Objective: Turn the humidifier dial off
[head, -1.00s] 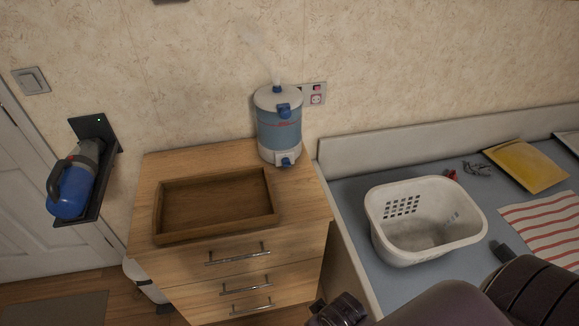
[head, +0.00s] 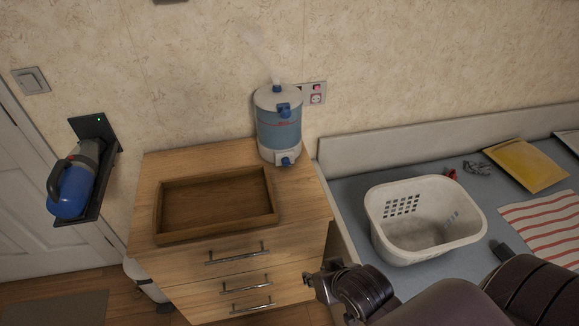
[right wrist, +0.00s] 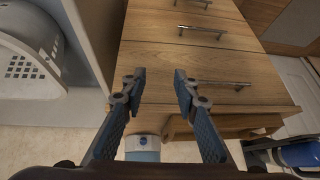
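The humidifier (head: 279,128) stands upright at the back right of the wooden drawer cabinet, with pale mist rising from its top. Its small blue dial (head: 286,161) is on the white base at the front; its setting is too small to read. The humidifier's white and blue body (right wrist: 142,148) also shows at the bottom of the right wrist view, partly cut off. My right gripper (right wrist: 158,82) is open and empty, with the drawer fronts behind its fingers. In the head view, the right arm's end is in front of the cabinet's lower right, apart from the humidifier. My left gripper is not in view.
An empty wooden tray (head: 165,212) lies on the cabinet (head: 312,215), which has drawer handles in front. A white basket (head: 400,238) sits on the grey table to the right. A blue handheld vacuum (head: 72,190) hangs on the left wall. A socket (head: 316,98) is behind the humidifier.

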